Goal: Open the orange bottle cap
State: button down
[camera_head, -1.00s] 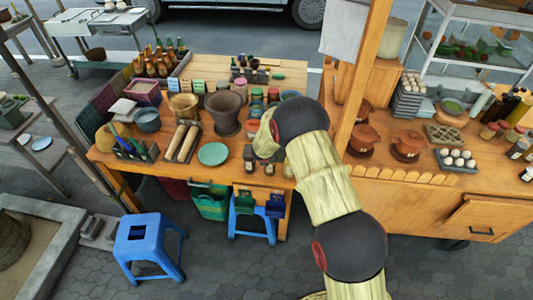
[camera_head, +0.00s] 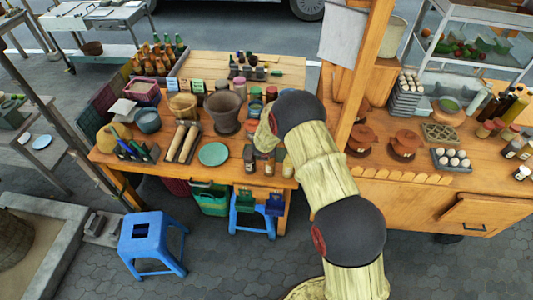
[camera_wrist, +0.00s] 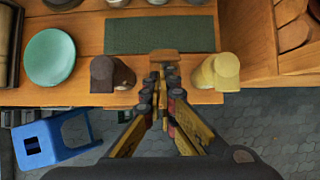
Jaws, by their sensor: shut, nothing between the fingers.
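In the wrist view, my gripper (camera_wrist: 160,78) is shut and empty, its fingertips together in the middle of the view. An orange-brown bottle cap (camera_wrist: 164,54) shows just beyond the tips, at the table's front edge. The fingers hide what is below it, and I cannot tell whether they touch it. A dark brown-capped bottle (camera_wrist: 104,74) stands to the left and a pale yellow-capped bottle (camera_wrist: 216,72) to the right, both apart from the fingers. In the head view, my arm hides the gripper; small bottles (camera_head: 269,168) show at the front edge of the table.
A green mat (camera_wrist: 160,34) lies behind the bottles, and a teal plate (camera_wrist: 50,57) lies to the left. A wooden cart (camera_head: 420,200) stands close on the right. A blue stool (camera_head: 152,240) stands on the paving in front of the table.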

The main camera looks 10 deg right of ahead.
jog(key=shift+w+d+r+p, duration=0.2)
jog(key=shift+w+r+p, duration=0.3)
jog(key=shift+w+p, duration=0.1)
jog(key=shift+w+d+r+p, duration=0.15)
jog(key=shift+w+r+p, duration=0.3)
jog(key=shift+w+p, duration=0.1)
jog(key=shift+w+d+r+p, duration=0.15)
jog(key=shift+w+p, duration=0.2)
jog(key=shift+p, duration=0.05)
jog(key=shift+w+d+r+p, duration=0.1)
jog(key=shift+w+r+p, duration=0.05)
jog(key=shift+w+p, duration=0.2)
jog(key=shift+w+d+p, duration=0.2)
jog(key=shift+w+p, duration=0.5)
jog(key=shift+w, duration=0.1)
jog(key=shift+r, duration=0.1)
jog(key=shift+r+p, duration=0.75)
